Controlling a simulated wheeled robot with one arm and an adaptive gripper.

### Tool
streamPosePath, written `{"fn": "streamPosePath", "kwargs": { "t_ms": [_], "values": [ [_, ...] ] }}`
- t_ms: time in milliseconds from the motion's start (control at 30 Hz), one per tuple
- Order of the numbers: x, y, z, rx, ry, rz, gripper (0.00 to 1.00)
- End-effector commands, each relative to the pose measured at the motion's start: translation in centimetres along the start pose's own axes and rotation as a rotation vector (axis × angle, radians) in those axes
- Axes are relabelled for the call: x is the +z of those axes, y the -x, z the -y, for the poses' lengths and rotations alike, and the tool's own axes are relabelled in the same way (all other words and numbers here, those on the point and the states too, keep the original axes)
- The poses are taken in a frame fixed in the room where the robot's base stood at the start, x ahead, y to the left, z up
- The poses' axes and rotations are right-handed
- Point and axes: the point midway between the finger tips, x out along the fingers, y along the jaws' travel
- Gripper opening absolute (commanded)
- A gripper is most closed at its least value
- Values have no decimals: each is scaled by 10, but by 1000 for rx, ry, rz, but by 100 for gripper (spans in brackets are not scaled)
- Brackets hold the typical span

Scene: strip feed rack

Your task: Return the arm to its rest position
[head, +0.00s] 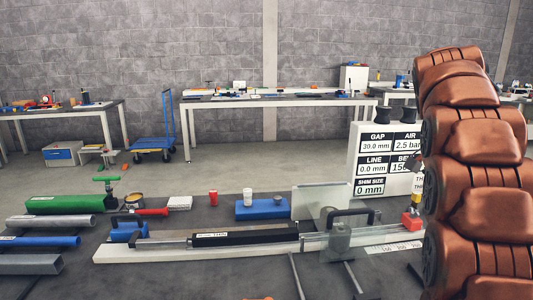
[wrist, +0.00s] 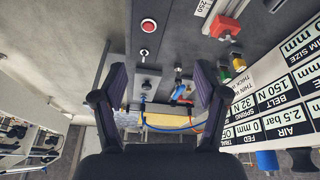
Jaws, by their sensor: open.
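My arm (head: 475,170) stands folded in a tall copper-coloured stack at the right edge of the head view. My gripper (wrist: 162,78) shows in the wrist view with its two dark fingers spread wide apart and nothing between them. Beyond the fingers is a grey panel with a red round button (wrist: 148,25) and blue and orange hoses (wrist: 180,95). The gripper does not show in the head view.
A long white rail (head: 150,254) with a black labelled strip (head: 240,236) and a grey clamp (head: 340,240) crosses the near bench. A readout board (head: 385,160) stands close left of my arm. Pipes, a blue block (head: 262,208) and cups lie behind and to the left.

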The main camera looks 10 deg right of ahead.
Motion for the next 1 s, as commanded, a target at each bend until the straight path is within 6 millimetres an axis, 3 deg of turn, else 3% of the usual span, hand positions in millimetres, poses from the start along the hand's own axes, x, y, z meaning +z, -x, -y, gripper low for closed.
{"fn": "streamPosePath", "kwargs": {
  "t_ms": [267, 567, 1000],
  "values": [
    [60, -4, -5, -5, 198, 60, 73],
    [151, -17, -28, -29, 489, 147, 73],
    [288, -50, -95, -81, 910, 282, 73]
  ]
}}
